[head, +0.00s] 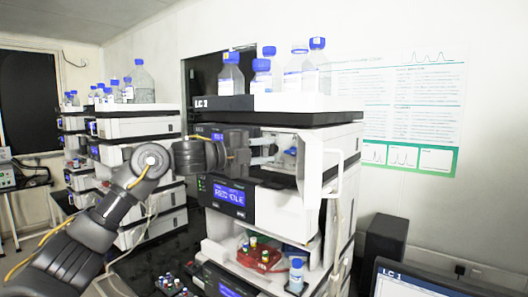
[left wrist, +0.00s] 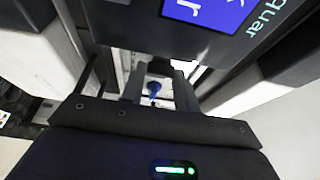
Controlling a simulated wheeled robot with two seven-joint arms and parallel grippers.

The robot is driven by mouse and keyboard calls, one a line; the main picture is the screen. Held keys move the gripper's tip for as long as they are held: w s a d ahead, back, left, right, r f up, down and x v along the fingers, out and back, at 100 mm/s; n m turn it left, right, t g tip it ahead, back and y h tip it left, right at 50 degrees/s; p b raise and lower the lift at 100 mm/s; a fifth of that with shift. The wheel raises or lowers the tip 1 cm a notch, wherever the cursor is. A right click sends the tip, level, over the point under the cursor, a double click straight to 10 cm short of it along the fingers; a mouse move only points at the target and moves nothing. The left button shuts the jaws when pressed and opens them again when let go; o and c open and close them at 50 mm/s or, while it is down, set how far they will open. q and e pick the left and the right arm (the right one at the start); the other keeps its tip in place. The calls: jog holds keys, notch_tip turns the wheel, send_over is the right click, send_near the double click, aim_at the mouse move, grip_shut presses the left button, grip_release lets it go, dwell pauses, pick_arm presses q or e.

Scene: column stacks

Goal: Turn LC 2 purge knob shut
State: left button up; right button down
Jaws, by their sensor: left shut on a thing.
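The nearest instrument stack (head: 335,150) carries an "LC" label whose number is too small to read surely. My left gripper (head: 272,151) reaches from the left into the open front of its upper module. A small blue knob (head: 291,150) shows at the fingertips there. In the left wrist view, the blue knob (left wrist: 154,88) sits between the two fingers of my left gripper (left wrist: 157,92), which are shut on it. The fingers hide part of the knob, and its turn angle cannot be told. My right gripper is not in view.
A white door (head: 313,170) stands open just right of the gripper. A lit display module (head: 232,197) lies below it. Blue-capped bottles (head: 296,70) stand on top. A red tray with vials (head: 262,257) is lower down. Another stack (head: 135,150) is at left, a monitor (head: 425,280) at right.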

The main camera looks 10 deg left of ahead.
pick_arm(q)
jog(key=o, duration=0.7)
jog(key=shift+s+a+f+b, duration=0.1)
jog(key=shift+s+a+b, duration=0.1)
jog(key=shift+b, duration=0.1)
jog(key=b+v, duration=0.5)
jog(key=v, duration=0.5)
jog(key=shift+b, duration=0.3)
